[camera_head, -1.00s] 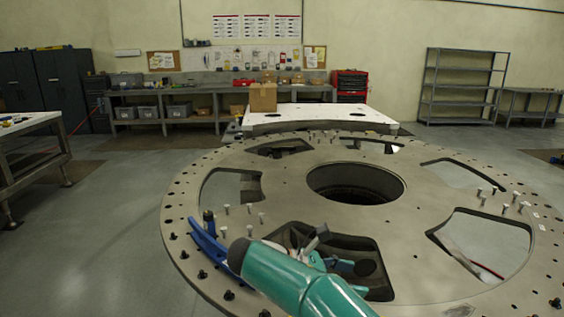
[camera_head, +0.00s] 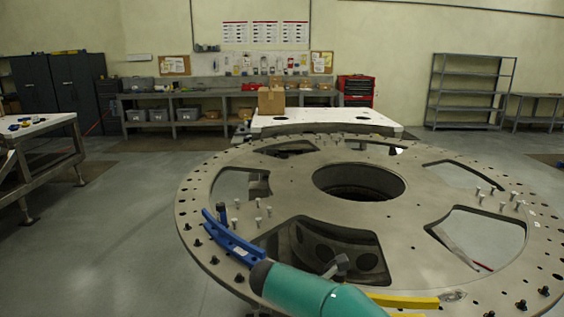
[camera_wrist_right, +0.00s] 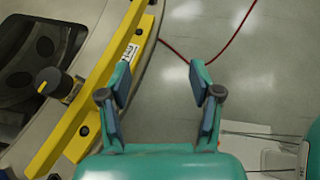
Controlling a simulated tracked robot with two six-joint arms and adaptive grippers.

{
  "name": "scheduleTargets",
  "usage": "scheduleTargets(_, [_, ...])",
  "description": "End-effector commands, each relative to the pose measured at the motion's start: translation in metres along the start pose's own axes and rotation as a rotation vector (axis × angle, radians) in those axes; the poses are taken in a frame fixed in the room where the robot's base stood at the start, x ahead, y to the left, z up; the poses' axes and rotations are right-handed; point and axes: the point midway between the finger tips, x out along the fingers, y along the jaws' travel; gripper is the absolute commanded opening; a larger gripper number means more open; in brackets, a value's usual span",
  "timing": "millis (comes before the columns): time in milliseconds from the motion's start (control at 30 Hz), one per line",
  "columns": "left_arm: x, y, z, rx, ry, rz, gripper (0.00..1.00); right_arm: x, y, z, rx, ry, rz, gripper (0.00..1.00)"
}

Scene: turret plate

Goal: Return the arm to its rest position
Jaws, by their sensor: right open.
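My right arm (camera_head: 315,294) is teal and comes in at the bottom of the head view, over the near edge of the plate. Its gripper is out of sight there. In the right wrist view my right gripper (camera_wrist_right: 161,80) is open and empty, its two fingers apart above grey floor. A yellow bar (camera_wrist_right: 92,100) with a black knob lies on the plate just left of the fingers, apart from them. The yellow bar also shows in the head view (camera_head: 405,300). My left gripper is not in view.
The round turret plate (camera_head: 408,222) fills the middle and right, with cut-outs and upright pins. A blue curved bar (camera_head: 232,240) lies on its left rim. A red cable (camera_wrist_right: 212,62) lies on the floor. A table (camera_head: 48,125) stands at left; floor between is clear.

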Motion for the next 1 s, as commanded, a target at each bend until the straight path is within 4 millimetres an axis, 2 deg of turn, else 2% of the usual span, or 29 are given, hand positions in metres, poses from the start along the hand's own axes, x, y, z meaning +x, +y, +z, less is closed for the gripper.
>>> scheduleTargets(233, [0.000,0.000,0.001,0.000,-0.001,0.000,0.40,0.048,-0.011,-0.074,-0.006,0.219,-0.011,0.64])
scheduleTargets(367, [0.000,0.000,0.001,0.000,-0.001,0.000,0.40,0.076,-0.035,-0.135,0.032,0.409,-0.064,0.64])
scheduleTargets(467, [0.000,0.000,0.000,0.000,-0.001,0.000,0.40,0.095,-0.071,-0.196,0.121,0.617,-0.165,0.64])
scheduleTargets(533, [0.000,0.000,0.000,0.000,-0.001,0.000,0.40,0.100,-0.103,-0.238,0.230,0.773,-0.273,0.64])
scheduleTargets(600, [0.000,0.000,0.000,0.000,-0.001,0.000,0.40,0.098,-0.133,-0.272,0.368,0.907,-0.399,0.64])
scheduleTargets(700, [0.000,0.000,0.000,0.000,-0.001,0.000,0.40,0.090,-0.172,-0.307,0.613,1.051,-0.605,0.64])
scheduleTargets(833, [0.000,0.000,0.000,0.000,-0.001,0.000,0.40,0.084,-0.211,-0.331,0.983,1.131,-0.874,0.64])
scheduleTargets(1000, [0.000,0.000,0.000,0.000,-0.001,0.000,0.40,0.090,-0.244,-0.334,1.404,1.086,-1.111,0.64])
